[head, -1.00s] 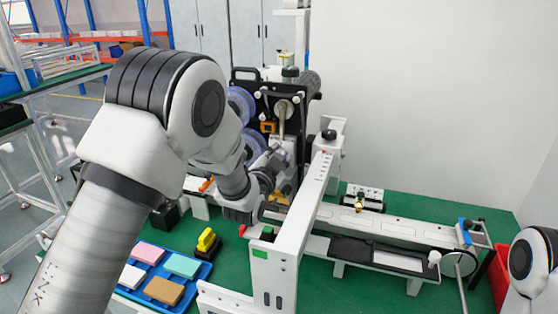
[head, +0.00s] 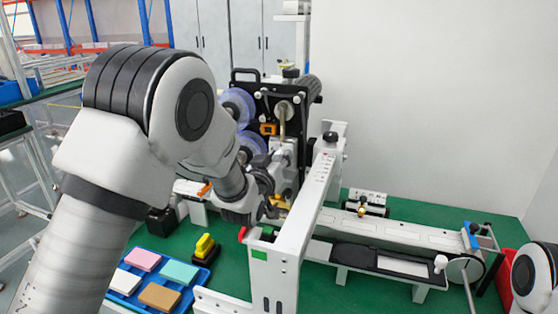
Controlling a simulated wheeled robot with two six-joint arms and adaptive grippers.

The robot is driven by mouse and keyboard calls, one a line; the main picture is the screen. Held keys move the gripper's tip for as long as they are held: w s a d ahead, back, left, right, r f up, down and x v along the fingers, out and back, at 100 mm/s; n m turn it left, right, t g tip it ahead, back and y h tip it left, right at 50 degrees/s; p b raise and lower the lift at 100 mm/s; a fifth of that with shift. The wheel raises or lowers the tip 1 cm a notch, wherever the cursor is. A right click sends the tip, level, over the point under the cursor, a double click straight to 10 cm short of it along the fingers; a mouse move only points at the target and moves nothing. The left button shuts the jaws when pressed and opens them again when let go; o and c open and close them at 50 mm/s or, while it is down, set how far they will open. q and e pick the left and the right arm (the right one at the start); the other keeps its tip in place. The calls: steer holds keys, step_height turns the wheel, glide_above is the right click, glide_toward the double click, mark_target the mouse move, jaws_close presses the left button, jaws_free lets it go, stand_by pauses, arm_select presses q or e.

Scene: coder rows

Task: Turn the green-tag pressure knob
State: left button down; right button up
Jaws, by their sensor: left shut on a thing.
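My left gripper (head: 271,198) is at the coder machine, just behind the white frame, with its fingers largely hidden by my own wrist and the machine parts. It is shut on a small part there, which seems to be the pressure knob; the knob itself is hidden. A green tag (head: 259,255) shows on the near end of the white frame (head: 310,215), below and in front of the gripper. A black knob (head: 330,137) stands on the far end of that frame, apart from the gripper. My right gripper is out of view.
The black coder unit with clear reels (head: 238,104) stands behind the gripper. A blue tray (head: 122,283) with coloured blocks and a yellow item (head: 204,246) lie at the left. A conveyor (head: 400,232) runs right.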

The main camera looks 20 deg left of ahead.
arm_select(q)
steer(key=shift+n, duration=0.6)
steer(key=c, duration=0.8)
jaws_free()
steer(key=shift+s, duration=0.1)
steer(key=s, duration=1.1)
steer(key=shift+s+a, duration=0.2)
steer(key=shift+s, duration=0.2)
steer(key=shift+f, duration=0.1)
